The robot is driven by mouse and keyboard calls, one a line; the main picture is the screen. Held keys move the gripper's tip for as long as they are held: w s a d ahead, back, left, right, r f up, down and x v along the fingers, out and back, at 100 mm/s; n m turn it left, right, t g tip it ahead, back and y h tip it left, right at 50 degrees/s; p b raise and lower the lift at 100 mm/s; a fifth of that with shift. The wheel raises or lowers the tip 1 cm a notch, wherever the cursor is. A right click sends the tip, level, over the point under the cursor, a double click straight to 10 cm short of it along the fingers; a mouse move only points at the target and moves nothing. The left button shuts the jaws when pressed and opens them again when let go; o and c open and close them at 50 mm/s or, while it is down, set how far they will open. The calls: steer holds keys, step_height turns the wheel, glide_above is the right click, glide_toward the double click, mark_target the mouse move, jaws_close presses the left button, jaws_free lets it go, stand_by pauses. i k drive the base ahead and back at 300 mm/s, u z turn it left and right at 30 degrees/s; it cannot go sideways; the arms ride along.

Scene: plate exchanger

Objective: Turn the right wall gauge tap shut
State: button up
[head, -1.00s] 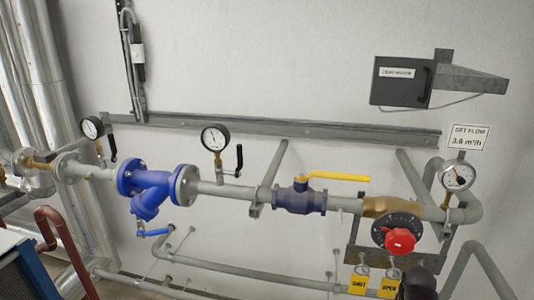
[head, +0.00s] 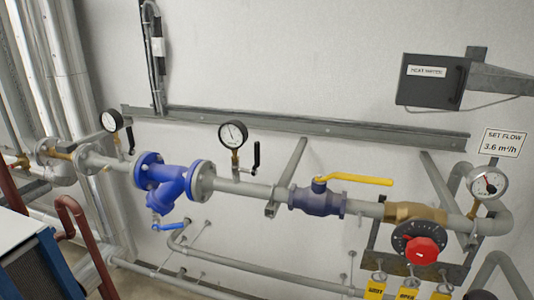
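Two dial gauges with black rims stand on the grey pipe along the wall. The right wall gauge (head: 233,134) has a white face and a brass stem. Its tap has a black lever (head: 256,154) just to the right of the stem, and the lever stands upright. The left wall gauge (head: 111,120) has a similar black lever (head: 130,142), also roughly upright. My gripper is not in view, so its state is hidden.
A blue strainer (head: 172,184) sits left of the right gauge. A yellow-handled valve (head: 355,180), a red knob (head: 421,251) and a flow gauge (head: 487,184) are further right. A grey rail (head: 330,132) runs behind. A blue-edged unit (head: 45,265) is at lower left.

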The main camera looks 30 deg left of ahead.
mark_target(256, 145)
steer(key=z, duration=0.2)
steer(key=k, duration=0.95)
steer(key=u, duration=1.3)
